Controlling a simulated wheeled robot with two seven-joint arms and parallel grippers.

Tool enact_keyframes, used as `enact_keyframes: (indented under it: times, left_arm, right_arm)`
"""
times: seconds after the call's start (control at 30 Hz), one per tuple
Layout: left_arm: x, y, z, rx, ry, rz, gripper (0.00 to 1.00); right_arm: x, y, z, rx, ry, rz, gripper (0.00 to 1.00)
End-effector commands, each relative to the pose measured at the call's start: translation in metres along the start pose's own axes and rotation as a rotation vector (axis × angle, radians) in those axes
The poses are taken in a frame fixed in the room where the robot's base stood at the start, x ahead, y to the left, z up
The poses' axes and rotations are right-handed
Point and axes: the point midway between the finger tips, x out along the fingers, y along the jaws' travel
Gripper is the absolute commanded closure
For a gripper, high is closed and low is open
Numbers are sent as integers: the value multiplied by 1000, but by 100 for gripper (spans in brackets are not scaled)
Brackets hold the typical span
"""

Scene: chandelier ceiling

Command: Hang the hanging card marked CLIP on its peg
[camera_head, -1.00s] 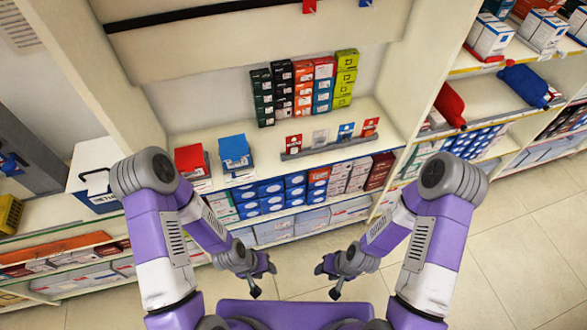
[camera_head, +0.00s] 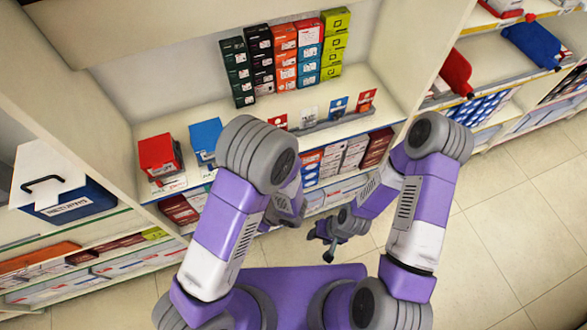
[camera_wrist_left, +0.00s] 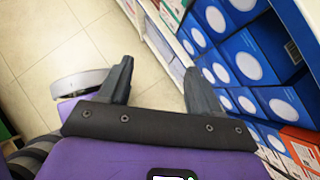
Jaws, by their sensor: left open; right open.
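Several small hanging cards stand in a low grey rack (camera_head: 345,127) on the shelf: a red card (camera_head: 279,122), a whitish card (camera_head: 308,115), a blue card (camera_head: 337,107) and an orange-red card (camera_head: 366,100). Their print is too small to read, so I cannot tell which is marked CLIP. No peg shows now. My right gripper (camera_head: 319,247) is open and empty, low in front of the shelf. My left gripper (camera_wrist_left: 157,68) is open and empty in the left wrist view, beside the lower shelf; in the head view my left arm hides it.
Stacked coloured boxes (camera_head: 285,60) stand behind the rack. A red box (camera_head: 160,154) and a blue box (camera_head: 205,136) lie left of it on the shelf. A blue-and-white case (camera_head: 70,203) is at the far left. Floor (camera_head: 480,250) is clear at right.

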Motion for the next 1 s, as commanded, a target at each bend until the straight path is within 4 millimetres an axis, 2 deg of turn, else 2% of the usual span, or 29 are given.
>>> enact_keyframes:
  times: [0.03,0.1,0.2,0.3,0.4,0.57,1.0]
  left_arm:
    - [-10,-31,5,98,-124,-137,36]
    - [-36,-71,16,206,-293,-313,36]
    - [-79,-112,21,299,-480,-514,36]
    - [-114,-134,20,345,-598,-649,36]
    - [-134,-145,19,365,-662,-721,36]
    - [-140,-153,21,372,-688,-751,36]
    - [-111,-188,42,370,-683,-746,36]
  right_arm:
    - [12,5,0,0,0,0,51]
    - [20,7,-1,0,0,0,51]
    - [27,10,-1,0,0,0,51]
    - [31,12,-1,0,0,0,51]
    - [33,12,-2,0,0,0,51]
    - [34,13,-2,0,0,0,51]
    - [43,16,-2,0,0,0,51]
